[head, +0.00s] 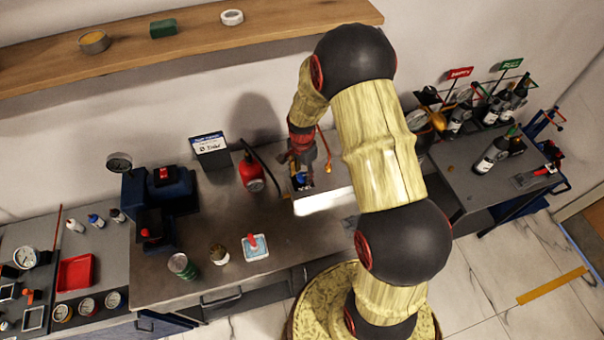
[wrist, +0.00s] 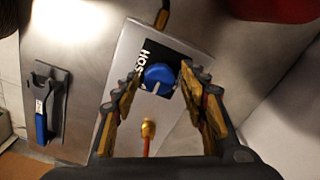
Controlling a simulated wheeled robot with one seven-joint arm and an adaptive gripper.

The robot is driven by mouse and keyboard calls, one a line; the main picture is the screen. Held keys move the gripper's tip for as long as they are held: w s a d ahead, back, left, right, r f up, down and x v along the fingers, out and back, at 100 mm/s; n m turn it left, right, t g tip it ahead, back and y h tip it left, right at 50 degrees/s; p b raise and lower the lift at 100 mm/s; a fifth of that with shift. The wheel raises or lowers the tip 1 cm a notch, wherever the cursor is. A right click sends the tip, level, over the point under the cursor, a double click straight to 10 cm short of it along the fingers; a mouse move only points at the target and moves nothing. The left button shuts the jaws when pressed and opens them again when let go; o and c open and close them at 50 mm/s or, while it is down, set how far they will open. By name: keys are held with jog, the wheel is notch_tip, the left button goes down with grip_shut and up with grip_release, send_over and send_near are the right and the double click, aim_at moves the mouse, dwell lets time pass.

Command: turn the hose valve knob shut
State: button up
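The hose valve knob is a round blue knob (wrist: 158,77) with a pale pointer mark. It sits on a black plate lettered "HOS…" (wrist: 143,55) on a grey block (wrist: 125,48). In the wrist view my gripper (wrist: 152,82) is open, with one finger on each side of the knob; I cannot tell whether either touches it. In the head view my gripper (head: 302,160) is over the valve block at the bench's right part, and a bit of blue (head: 301,181) shows beneath it. A brass fitting with an orange hose (wrist: 148,130) lies below the knob in the wrist view.
A red gas canister (head: 251,172) with a black hose stands left of the valve. A labelled sign (head: 210,148) stands behind it. A blue press-like device (head: 160,200) stands farther left. The bench front holds a green can (head: 181,266) and a small jar (head: 219,254).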

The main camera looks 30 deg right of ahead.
aim_at(302, 176)
jog(key=shift+o, duration=0.2)
notch_tip(302, 176, up, 12)
dwell(0.6)
dwell(0.5)
jog(key=s+a+r+n+t+b, duration=0.2)
jog(key=s+a+r+n+b, duration=0.1)
jog(key=s, duration=0.4)
jog(key=s+a+r+n+t+b, duration=0.1)
jog(key=s+a+r+n+b, duration=0.3)
jog(key=s+n, duration=0.3)
jog(key=s+a+r+n+t+b, duration=0.2)
jog(key=s+r+n+b, duration=0.3)
jog(key=s, duration=0.3)
jog(key=shift+s+a+r+t+b, duration=0.25)
jog(key=shift+a+b, duration=0.2)
jog(key=shift+a, duration=0.25)
jog(key=shift+s, duration=0.1)
jog(key=shift+c, duration=1)
